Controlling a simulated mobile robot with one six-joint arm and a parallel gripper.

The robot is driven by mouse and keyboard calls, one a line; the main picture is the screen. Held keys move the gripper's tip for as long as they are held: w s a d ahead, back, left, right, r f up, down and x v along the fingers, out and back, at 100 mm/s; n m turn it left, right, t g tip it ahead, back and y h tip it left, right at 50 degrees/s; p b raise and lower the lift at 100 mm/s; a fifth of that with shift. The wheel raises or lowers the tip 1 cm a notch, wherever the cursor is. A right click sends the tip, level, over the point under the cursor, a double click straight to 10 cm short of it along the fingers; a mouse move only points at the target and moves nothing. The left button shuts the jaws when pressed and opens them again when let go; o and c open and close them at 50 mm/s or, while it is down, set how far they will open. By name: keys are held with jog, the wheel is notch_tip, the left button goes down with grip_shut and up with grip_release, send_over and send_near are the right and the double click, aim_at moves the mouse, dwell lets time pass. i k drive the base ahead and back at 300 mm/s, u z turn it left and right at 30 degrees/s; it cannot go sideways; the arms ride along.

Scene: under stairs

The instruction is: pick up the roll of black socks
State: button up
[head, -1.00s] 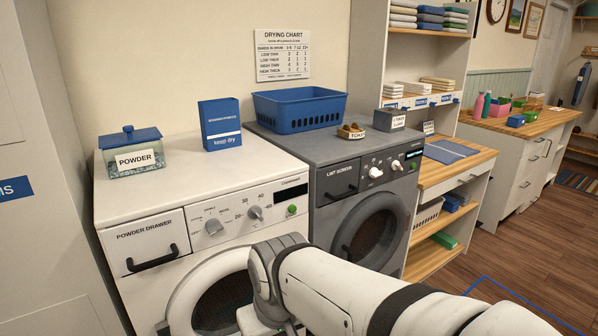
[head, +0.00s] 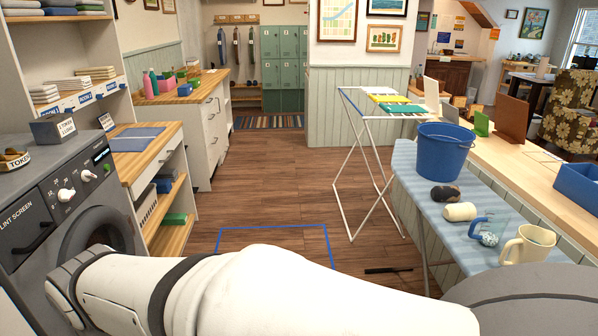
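A dark rolled bundle that looks like the roll of black socks (head: 445,193) lies on the blue-striped ironing board (head: 408,178) at the right. It is just below a blue bucket (head: 440,152) and beside a cream roll (head: 459,211), close to it. My white arm crosses the bottom of the view toward the lower left. My gripper is out of view, so its fingers cannot be seen.
A white drying rack (head: 351,165) stands behind the board. A dark bar (head: 388,270) lies on the floor. The wooden floor in the middle is clear.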

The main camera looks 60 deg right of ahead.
aim_at(451, 193)
jog(key=z, duration=2.45)
jog(key=i, duration=2.3)
jog(key=z, duration=1.85)
